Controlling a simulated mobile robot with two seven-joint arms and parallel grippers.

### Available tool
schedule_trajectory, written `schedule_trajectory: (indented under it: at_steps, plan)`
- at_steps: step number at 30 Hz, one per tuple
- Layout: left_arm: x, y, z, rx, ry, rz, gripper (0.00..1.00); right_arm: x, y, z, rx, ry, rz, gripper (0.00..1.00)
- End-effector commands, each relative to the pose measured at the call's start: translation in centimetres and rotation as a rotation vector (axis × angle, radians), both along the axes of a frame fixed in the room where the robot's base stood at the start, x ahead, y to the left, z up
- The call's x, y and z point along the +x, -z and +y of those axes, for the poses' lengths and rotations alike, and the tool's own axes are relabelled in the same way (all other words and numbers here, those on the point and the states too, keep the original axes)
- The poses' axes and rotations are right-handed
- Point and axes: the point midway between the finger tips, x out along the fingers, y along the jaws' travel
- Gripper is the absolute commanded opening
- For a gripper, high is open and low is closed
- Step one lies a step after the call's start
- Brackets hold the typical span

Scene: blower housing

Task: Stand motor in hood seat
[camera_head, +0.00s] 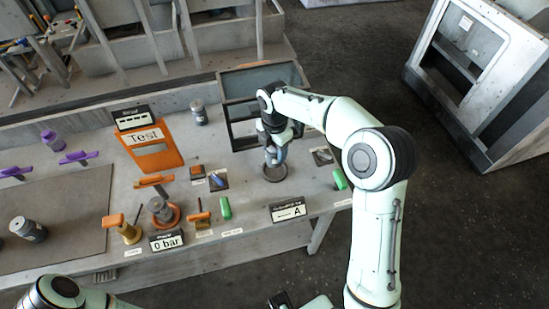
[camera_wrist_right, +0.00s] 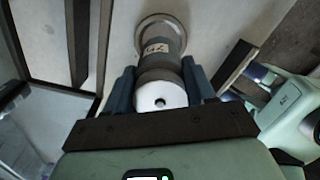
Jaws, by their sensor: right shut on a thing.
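The motor is a grey cylinder (camera_wrist_right: 163,58) with a small marked label and a pale round end with a dark centre hole. In the right wrist view it sits between the two blue fingers of my right gripper (camera_wrist_right: 160,88), which is shut on it. The hood seat is a round metal ring (camera_head: 275,173) on the bench; it also shows at the motor's far end in the right wrist view (camera_wrist_right: 160,22). In the head view my right gripper (camera_head: 273,154) is directly above the ring, hiding most of the motor. Whether the motor touches the seat I cannot tell.
A dark open frame (camera_head: 262,78) stands close behind the right gripper. The bench's front edge is close to the ring.

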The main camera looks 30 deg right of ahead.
Motion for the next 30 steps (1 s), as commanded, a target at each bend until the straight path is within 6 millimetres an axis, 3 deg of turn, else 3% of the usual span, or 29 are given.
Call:
schedule_trajectory:
  at_steps: [3, 7, 21, 22, 24, 30]
  plan:
    - [-0.2, 0.4, 0.0, 0.000, 0.000, 0.002, 0.43, -0.1, 2.5, 0.0, 0.001, 0.000, 0.004, 0.10]
    - [-0.3, 0.6, 0.0, 0.000, 0.000, 0.003, 0.43, 0.0, 4.1, 0.0, 0.001, 0.001, 0.001, 0.10]
    - [-0.4, 0.7, 0.0, 0.000, 0.000, 0.004, 0.43, 0.0, 4.9, 0.0, 0.000, 0.001, 0.000, 0.10]
    - [-0.4, 0.7, 0.0, 0.000, 0.000, 0.003, 0.43, 0.0, 5.0, 0.0, 0.000, 0.001, 0.001, 0.61]
    - [-0.3, 0.7, 0.0, 0.000, 0.000, 0.003, 0.43, 0.0, 4.9, 0.0, 0.000, 0.001, 0.001, 0.80]
    - [-0.3, 0.7, 0.0, 0.000, 0.000, 0.003, 0.43, 0.0, 4.9, 0.0, 0.001, 0.001, 0.001, 0.80]
